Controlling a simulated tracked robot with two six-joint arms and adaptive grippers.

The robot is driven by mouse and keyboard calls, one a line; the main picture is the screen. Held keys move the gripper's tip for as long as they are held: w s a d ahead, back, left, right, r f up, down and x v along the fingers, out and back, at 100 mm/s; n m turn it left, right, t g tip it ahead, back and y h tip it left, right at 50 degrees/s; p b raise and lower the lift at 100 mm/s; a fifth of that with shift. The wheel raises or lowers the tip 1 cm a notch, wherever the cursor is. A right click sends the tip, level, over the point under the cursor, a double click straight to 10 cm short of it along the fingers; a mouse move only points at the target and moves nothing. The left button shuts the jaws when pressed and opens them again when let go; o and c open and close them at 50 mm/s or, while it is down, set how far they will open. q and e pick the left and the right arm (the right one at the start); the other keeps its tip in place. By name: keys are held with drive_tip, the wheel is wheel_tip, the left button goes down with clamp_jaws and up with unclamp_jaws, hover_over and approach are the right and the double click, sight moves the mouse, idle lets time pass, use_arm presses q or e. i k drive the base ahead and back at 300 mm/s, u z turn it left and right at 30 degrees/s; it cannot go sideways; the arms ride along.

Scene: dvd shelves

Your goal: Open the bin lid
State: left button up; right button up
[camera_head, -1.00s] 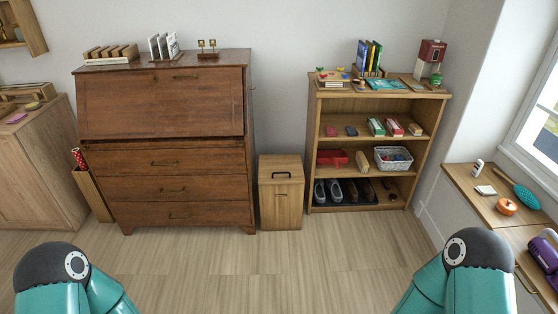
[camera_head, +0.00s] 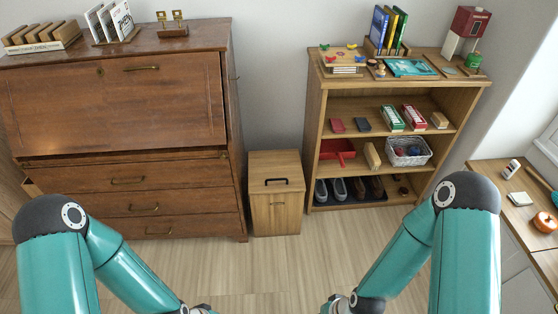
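The wooden bin (camera_head: 276,212) stands on the floor between the brown bureau and the shelf. Its lid (camera_head: 277,165) lies flat and closed on top, with a dark bar handle (camera_head: 277,182) near the front edge. A smaller handle shows on its front face. My two teal arms reach in from the bottom left and bottom right, on the near side of the bin and apart from it. Only the wrist ends show at the bottom edge; the fingers of both grippers are below the picture.
The brown bureau (camera_head: 125,105) stands close to the bin's left. The open shelf (camera_head: 316,130) with shoes, a basket (camera_head: 408,152) and books stands to its right. A low counter (camera_head: 515,215) is at the far right. The floor (camera_head: 272,262) before the bin is clear.

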sight(274, 171)
drive_tip(key=i, duration=1.25)
